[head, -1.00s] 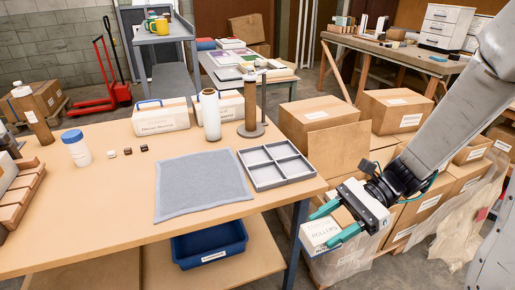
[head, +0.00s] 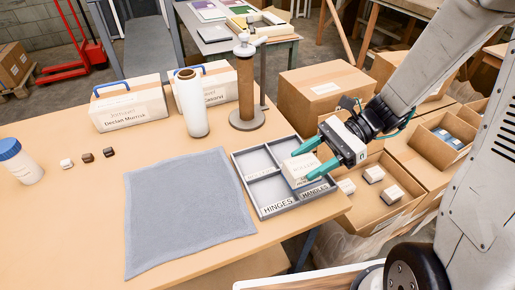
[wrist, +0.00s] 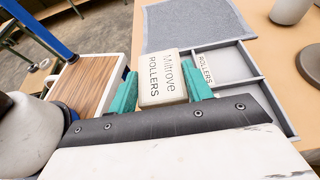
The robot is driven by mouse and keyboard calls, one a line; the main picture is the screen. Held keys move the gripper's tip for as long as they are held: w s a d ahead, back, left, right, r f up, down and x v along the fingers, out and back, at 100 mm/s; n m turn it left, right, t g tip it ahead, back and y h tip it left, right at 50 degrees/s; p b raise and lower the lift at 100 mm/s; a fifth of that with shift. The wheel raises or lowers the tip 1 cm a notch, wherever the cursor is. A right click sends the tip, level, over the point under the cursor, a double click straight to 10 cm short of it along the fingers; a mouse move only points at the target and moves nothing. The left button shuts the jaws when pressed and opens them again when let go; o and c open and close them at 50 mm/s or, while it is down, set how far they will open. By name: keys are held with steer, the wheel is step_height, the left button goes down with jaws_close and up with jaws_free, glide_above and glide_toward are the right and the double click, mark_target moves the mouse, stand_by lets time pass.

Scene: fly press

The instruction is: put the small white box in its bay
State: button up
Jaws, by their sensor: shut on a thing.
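The small white box (head: 299,170), labelled ROLLERS, is held between the teal fingers of my gripper (head: 311,158). In the wrist view the box (wrist: 162,82) sits between both fingertips (wrist: 160,90), its lettering facing the camera. The box is over the right side of the grey divided tray (head: 281,172), apparently above its dividers; its exact height is unclear. The tray's front bays are labelled HINGES and HANDLES; the far labels are partly hidden or faint. In the wrist view a ROLLERS label shows on the tray (wrist: 268,82) just right of the box.
A grey cloth (head: 188,205) lies left of the tray. A brown post on a round base (head: 246,118) and a white roll (head: 191,105) stand behind. Open cartons (head: 385,215) with small boxes are right of the table edge. The table's front left is clear.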

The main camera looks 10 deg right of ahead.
steer(key=w+a, duration=0.3)
steer(key=w+a+f, duration=0.1)
steer(key=w+a, duration=0.5)
steer(key=shift+w+a+f, duration=0.2)
steer(key=shift+a, duration=0.2)
steer(key=shift+f, duration=1.65)
steer(key=shift+f, duration=0.1)
steer(key=shift+f, duration=0.1)
steer(key=o, duration=1.2)
steer(key=shift+c, duration=0.2)
